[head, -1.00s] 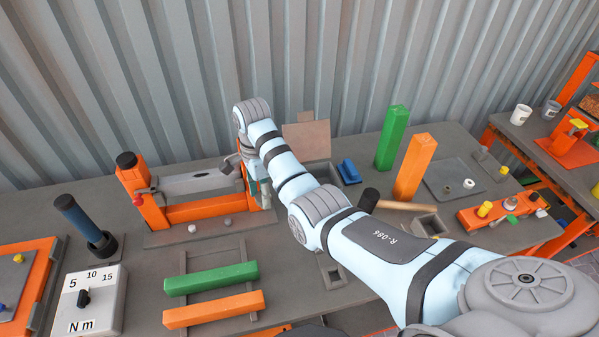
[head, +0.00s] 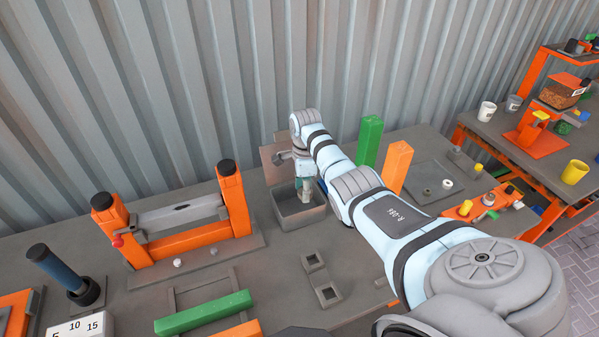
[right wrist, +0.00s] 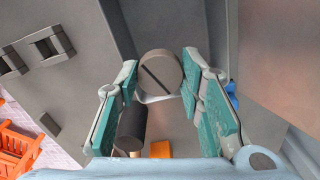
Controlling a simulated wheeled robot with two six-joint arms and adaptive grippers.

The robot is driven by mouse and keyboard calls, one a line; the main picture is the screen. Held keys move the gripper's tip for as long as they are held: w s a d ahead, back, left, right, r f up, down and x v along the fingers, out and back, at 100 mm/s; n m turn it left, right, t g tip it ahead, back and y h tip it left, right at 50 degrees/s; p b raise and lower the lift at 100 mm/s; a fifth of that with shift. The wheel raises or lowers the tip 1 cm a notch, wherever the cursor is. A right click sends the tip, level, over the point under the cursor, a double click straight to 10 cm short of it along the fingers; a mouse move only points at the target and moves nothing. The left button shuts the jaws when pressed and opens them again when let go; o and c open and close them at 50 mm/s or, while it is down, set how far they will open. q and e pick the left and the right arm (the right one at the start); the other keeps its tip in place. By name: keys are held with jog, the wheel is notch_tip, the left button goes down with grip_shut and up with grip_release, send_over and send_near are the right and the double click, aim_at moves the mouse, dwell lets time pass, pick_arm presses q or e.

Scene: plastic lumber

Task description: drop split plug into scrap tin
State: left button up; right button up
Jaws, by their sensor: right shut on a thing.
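The split plug (right wrist: 160,73) is a round grey-brown disc with a dark slot across its face. In the right wrist view it sits between the fingertips of my right gripper (right wrist: 162,85), which is shut on it. In the head view my right gripper (head: 304,192) points down over the open top of the scrap tin (head: 307,220), a grey box on the bench. The plug is too small to make out in the head view. I cannot tell exactly how high it is above the tin floor. My left gripper is not in view.
A brown panel (head: 272,157) stands behind the tin. Green (head: 368,142) and orange (head: 395,166) posts stand to the right. Small square sockets (head: 328,294) lie in front.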

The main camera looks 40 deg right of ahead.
jog(key=shift+w+d+f, duration=0.15)
jog(key=shift+f, duration=0.45)
jog(key=shift+w+d+f, duration=0.1)
jog(key=shift+w+f, duration=0.05)
jog(key=shift+w, duration=0.15)
jog(key=o, duration=0.7)
jog(key=shift+w+f, duration=0.1)
jog(key=shift+w, duration=0.25)
jog(key=shift+o, duration=2.2)
jog(key=shift+s+r, duration=0.3)
jog(key=shift+s, duration=0.1)
jog(key=shift+w+r, duration=0.1)
jog(key=shift+r, duration=0.2)
jog(key=r, duration=0.7)
jog(key=shift+a, duration=0.2)
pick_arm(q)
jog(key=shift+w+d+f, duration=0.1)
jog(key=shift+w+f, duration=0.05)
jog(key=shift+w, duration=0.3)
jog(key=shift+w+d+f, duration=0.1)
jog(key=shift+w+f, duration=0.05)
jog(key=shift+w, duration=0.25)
